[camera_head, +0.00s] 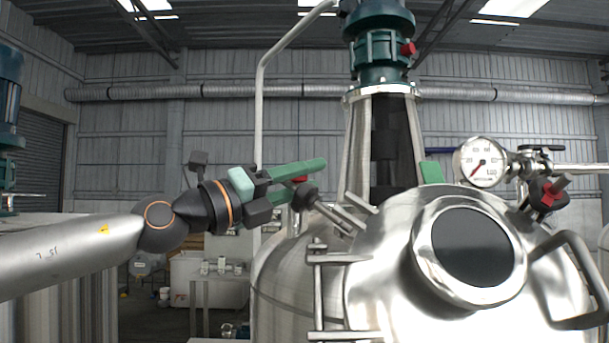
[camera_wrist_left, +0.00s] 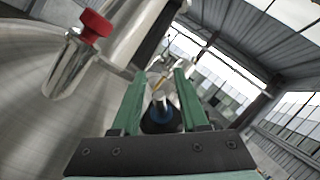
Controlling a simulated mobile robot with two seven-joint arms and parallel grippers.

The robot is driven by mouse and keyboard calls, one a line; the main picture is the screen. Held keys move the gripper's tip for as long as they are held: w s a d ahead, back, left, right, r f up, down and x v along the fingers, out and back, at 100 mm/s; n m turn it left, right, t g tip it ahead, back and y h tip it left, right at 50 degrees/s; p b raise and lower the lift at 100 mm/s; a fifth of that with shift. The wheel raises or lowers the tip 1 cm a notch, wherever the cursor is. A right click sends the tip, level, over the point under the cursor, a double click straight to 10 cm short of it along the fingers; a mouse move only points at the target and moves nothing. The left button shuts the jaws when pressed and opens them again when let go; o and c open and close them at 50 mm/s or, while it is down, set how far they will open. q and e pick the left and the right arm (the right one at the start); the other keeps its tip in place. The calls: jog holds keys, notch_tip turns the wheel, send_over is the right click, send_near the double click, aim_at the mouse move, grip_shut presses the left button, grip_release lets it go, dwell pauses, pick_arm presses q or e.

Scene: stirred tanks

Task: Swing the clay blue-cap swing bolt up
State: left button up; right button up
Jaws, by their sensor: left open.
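My left gripper (camera_head: 308,180) is open beside the upper left of the steel tank, its green fingers pointing right. In the left wrist view a dark knob with a blue cap (camera_wrist_left: 161,113) shows in the gap between the fingers (camera_wrist_left: 160,76). I cannot tell whether a finger touches it. In the head view a dark knob (camera_head: 305,197) on a steel rod sits by the lower finger; no blue shows there. A red cap (camera_head: 300,179) shows partly behind the fingers. My right gripper is not in view.
The domed lid (camera_head: 385,265) has a round dark window (camera_head: 464,247), with a pressure gauge (camera_head: 484,162) behind it. A red-capped fitting (camera_head: 548,193) and a bent handle (camera_head: 575,270) are at right. The stirrer column (camera_head: 387,140) rises behind.

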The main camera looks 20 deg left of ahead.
pick_arm(q)
jog(key=shift+c, duration=0.4)
grip_shut()
dwell(0.9)
